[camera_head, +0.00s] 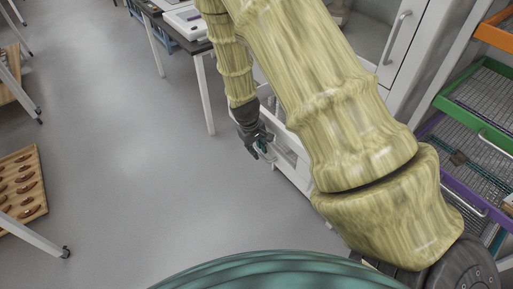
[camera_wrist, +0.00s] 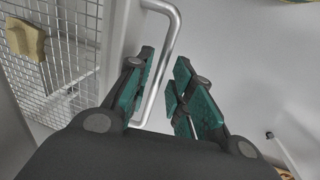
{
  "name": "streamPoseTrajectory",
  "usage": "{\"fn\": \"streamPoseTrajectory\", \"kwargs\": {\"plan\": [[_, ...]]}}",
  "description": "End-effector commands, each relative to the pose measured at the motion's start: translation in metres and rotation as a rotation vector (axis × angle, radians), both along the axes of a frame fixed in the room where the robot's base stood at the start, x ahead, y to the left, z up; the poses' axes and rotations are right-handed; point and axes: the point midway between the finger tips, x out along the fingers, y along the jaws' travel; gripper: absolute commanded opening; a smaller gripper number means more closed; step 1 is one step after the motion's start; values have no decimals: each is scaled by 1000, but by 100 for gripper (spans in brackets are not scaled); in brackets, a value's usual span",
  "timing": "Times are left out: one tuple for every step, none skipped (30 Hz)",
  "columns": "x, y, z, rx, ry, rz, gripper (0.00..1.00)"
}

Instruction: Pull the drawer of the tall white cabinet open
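The tall white cabinet (camera_head: 408,62) stands at the right in the head view, partly hidden by my arm. A low white drawer (camera_head: 290,152) shows beside my gripper (camera_head: 262,146), standing out with its inside visible. In the wrist view, the drawer's white front (camera_wrist: 122,40) has a bent metal bar handle (camera_wrist: 172,45). My gripper (camera_wrist: 166,72) is open, with a finger on either side of the bar. A gap shows between the bar and the right finger. The rest of the drawer is hidden behind my arm.
A wire mesh (camera_wrist: 60,50) with a tan piece (camera_wrist: 26,38) lies behind the drawer front. A rack with coloured trays (camera_head: 480,100) stands at the right. A dark-topped table (camera_head: 185,38) is at the back. Grey floor (camera_head: 140,130) is clear left of my gripper.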

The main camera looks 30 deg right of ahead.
Motion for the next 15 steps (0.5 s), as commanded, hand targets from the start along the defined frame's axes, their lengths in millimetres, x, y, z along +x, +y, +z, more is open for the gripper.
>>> {"fn": "streamPoseTrajectory", "kwargs": {"plan": [[0, 0, 0, 0, 0, 1, 31], [0, 0, 0, 0, 0, 1, 31], [0, 0, 0, 0, 0, 1, 31], [0, 0, 0, 0, 0, 1, 31], [0, 0, 0, 0, 0, 1, 31], [0, 0, 0, 0, 0, 1, 31], [0, 0, 0, 0, 0, 1, 31], [0, 0, 0, 0, 0, 1, 31], [0, 0, 0, 0, 0, 1, 31], [0, 1, 1, 0, -1, 2, 31], [1, 1, 2, 0, -1, 2, 31], [1, 1, 3, 0, -1, 2, 31], [1, 1, 5, 0, -1, 2, 31], [1, 2, 7, 0, -1, 2, 31], [1, 3, 11, 0, -2, 2, 31]]}}
